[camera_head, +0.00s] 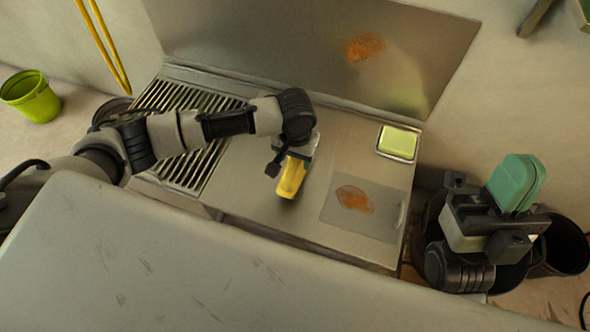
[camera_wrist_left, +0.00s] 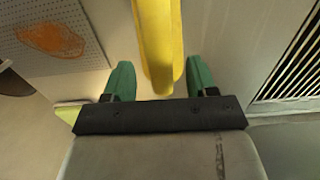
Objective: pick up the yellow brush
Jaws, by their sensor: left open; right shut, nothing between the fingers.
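The yellow brush (camera_head: 291,178) lies on the steel counter, its yellow part showing below my left gripper in the head view. In the left wrist view the yellow brush (camera_wrist_left: 160,45) runs from the top edge down between the two green fingers. My left gripper (camera_wrist_left: 160,80) is open, with a finger on each side of the brush and gaps between them. The left wrist hides the brush's far end in the head view. My right gripper (camera_head: 518,182) is at the right, away from the counter, with its green fingers together and empty.
A slatted grate (camera_head: 181,125) is on the counter's left. A green sponge in a tray (camera_head: 397,143) sits at the back right. A plate with an orange stain (camera_head: 335,212) lies at the front right. A stained steel backsplash (camera_head: 290,40) rises behind. A green bucket (camera_head: 32,97) stands far left.

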